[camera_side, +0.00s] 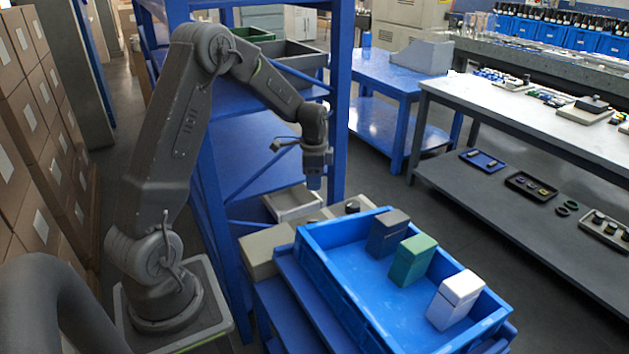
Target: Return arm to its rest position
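My arm stands at the left on its base and bends over at the top. My gripper (314,181) hangs from its end, pointing down, in front of the blue shelf frame. It is above and left of the blue crate, apart from it. The fingers are too small and dark to show whether they are open or shut. No object shows below the gripper.
A blue crate (372,318) holds a dark grey box (388,234), a green box (411,261) and a white box (455,299). A blue shelf rack (338,100) stands close behind my arm. Stacked cartons (40,130) stand left. A white-topped workbench (520,112) is at right.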

